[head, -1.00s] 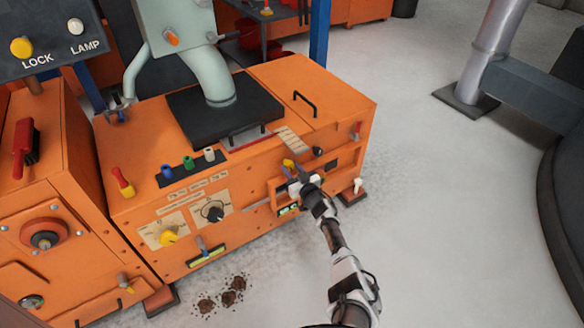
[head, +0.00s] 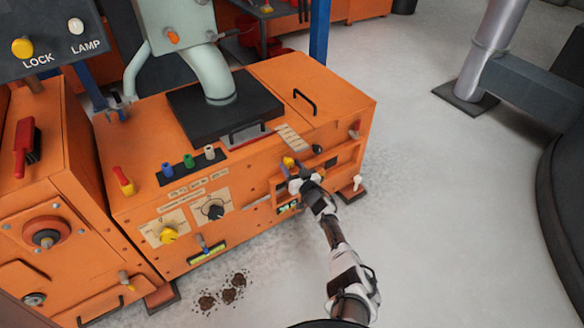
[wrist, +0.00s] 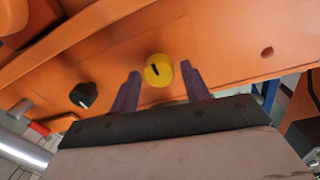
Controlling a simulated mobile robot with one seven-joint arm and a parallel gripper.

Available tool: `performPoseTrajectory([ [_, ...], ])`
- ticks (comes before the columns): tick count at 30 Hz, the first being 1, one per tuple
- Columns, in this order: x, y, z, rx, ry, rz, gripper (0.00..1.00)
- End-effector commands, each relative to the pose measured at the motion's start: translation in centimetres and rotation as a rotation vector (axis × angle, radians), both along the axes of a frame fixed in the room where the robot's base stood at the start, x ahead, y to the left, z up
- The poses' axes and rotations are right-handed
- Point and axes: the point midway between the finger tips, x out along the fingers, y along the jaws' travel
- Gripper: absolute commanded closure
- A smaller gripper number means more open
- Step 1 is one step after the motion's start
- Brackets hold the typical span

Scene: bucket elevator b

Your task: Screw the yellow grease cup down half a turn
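The yellow grease cup (wrist: 158,71) is a round knob with a dark slot on the orange machine face. In the wrist view it sits between and just beyond the two purple fingers of my gripper (wrist: 161,88). The fingers are spread apart, with a gap on each side of the cup, and hold nothing. In the head view the cup (head: 288,162) shows as a small yellow spot just above my gripper (head: 294,177), on the front of the orange cabinet.
A black knob (wrist: 83,94) is near the cup; it also shows in the head view (head: 317,149). A red-handled part (head: 355,130) is further right on the cabinet. A black handle (head: 304,101) stands on the cabinet top.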

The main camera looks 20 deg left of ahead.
Motion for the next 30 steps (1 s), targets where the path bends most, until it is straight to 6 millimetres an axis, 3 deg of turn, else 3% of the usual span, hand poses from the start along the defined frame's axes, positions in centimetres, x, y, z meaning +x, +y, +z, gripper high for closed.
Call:
performPoseTrajectory([
  [14, -0.5, -0.6, 0.1, 0.000, 0.000, -0.001, 0.45],
  [30, -5.9, -6.7, 0.4, 0.002, 0.001, -0.004, 0.45],
])
